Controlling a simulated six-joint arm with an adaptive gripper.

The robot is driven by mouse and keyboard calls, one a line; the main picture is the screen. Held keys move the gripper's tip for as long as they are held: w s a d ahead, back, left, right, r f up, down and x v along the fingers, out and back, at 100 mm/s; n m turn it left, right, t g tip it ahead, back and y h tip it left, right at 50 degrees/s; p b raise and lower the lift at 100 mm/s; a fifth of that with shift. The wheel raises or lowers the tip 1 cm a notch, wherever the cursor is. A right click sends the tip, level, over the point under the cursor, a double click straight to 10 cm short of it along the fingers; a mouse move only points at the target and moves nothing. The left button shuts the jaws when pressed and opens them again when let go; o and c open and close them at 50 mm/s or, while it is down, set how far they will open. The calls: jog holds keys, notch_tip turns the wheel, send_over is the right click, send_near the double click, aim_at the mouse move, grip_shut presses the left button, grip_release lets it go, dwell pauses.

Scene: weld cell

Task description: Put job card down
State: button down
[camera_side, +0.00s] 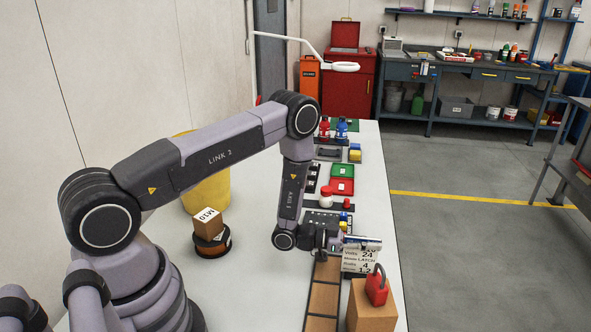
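The job card (357,261) is a white card with black print, including "Volts 24" and "LATCH". It is upright at the right side of the white table, its face turned to the camera. My gripper (345,243) is at the card's upper left edge and appears shut on it. The fingertips are small and partly hidden, and I cannot tell whether the card's lower edge touches anything.
A brown box (371,310) with a red padlock (377,288) stands just in front of the card. A brown sectioned strip (323,296) lies to the left. Green (343,170) and red (341,187) trays are farther back. A block marked M10 (208,224) sits left.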

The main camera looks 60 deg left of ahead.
jog(key=c, duration=1.2)
grip_release()
jog(key=shift+f, duration=0.1)
jog(key=shift+c, duration=0.2)
